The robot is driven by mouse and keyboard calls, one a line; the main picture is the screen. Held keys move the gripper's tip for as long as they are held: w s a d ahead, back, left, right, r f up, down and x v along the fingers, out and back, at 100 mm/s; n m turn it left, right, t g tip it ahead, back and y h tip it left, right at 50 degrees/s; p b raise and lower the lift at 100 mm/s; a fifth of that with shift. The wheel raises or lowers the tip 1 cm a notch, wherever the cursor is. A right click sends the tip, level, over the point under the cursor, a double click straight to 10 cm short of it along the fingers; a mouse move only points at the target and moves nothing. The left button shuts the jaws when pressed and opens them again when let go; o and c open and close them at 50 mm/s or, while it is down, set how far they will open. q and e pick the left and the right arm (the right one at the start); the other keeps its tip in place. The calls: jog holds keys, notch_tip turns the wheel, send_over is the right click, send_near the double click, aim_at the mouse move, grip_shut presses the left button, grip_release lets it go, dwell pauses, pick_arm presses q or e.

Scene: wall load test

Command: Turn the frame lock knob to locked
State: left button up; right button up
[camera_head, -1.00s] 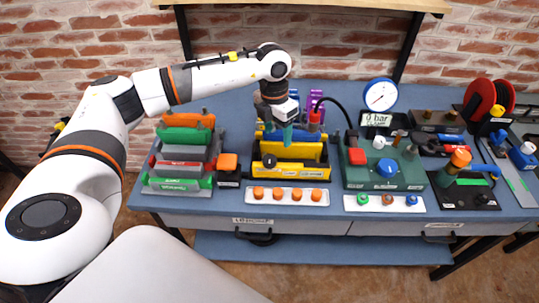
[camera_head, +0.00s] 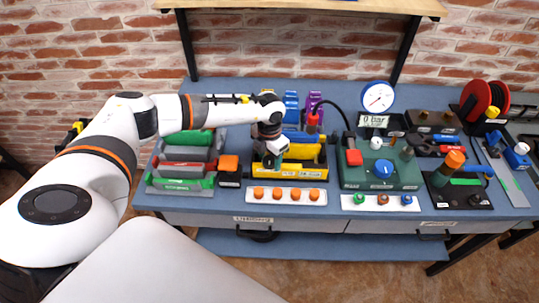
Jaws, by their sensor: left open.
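The yellow frame (camera_head: 300,172) stands on the blue bench left of the middle. A round dark knob on its front left, probably the frame lock knob, is now mostly hidden by my gripper, so its setting cannot be read. My left gripper (camera_head: 272,160) points down at that front left part of the frame. It is open, with its teal fingers at or just above the knob; I cannot tell if they touch it. My right gripper is not in view.
A grey rack with green and red bars (camera_head: 182,168) and an orange-topped block (camera_head: 229,168) stand close on the left. A tray of orange knobs (camera_head: 286,196) lies in front. A green pump box (camera_head: 381,173) with a gauge (camera_head: 377,97) behind it stands to the right.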

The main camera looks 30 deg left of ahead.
pick_arm(q)
jog(key=c, duration=1)
